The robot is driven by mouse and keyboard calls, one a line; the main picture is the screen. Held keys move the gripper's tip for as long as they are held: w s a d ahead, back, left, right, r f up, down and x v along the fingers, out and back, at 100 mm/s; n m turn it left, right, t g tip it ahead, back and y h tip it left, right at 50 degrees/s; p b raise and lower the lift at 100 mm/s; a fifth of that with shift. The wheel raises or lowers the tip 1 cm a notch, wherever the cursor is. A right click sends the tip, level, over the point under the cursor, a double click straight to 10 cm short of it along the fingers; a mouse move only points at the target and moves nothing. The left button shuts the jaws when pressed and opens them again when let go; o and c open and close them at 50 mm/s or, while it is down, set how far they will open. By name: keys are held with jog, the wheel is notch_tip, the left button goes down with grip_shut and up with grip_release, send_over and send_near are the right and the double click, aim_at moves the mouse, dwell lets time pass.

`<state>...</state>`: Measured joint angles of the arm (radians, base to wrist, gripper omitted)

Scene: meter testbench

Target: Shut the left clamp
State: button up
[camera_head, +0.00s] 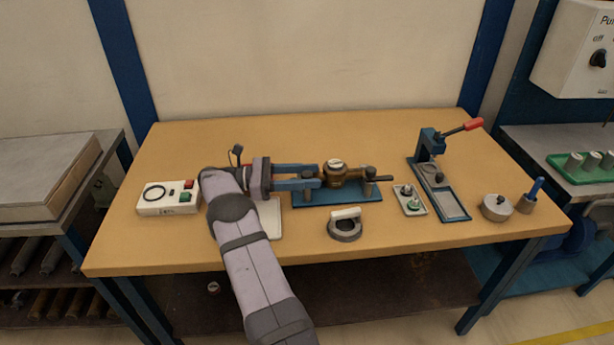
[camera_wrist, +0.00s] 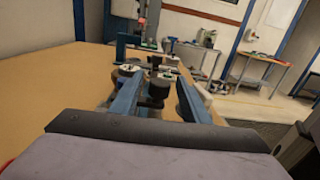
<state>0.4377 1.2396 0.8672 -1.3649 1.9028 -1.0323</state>
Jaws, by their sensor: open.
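The brass meter (camera_head: 336,175) with a pale top sits on a blue base plate (camera_head: 335,198) in the head view. The left clamp (camera_head: 307,192) is at the left end of this plate, partly hidden by my fingers. My gripper (camera_head: 318,177) reaches in from the left, level, its two blue fingers apart around the left clamp's area. In the wrist view my gripper (camera_wrist: 158,84) is open, with a dark round part (camera_wrist: 157,92) between its fingers, apparently the clamp's handle. I cannot tell whether it touches a finger, or the clamp's exact position.
The right clamp (camera_head: 370,183) has a dark handle pointing right. A button box (camera_head: 168,198) stands left and a red-handled press (camera_head: 432,170) right. The table's back is clear.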

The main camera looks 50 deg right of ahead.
aim_at(306, 174)
notch_tip(306, 174, up, 10)
dwell(0.6)
jog(key=shift+w, duration=0.1)
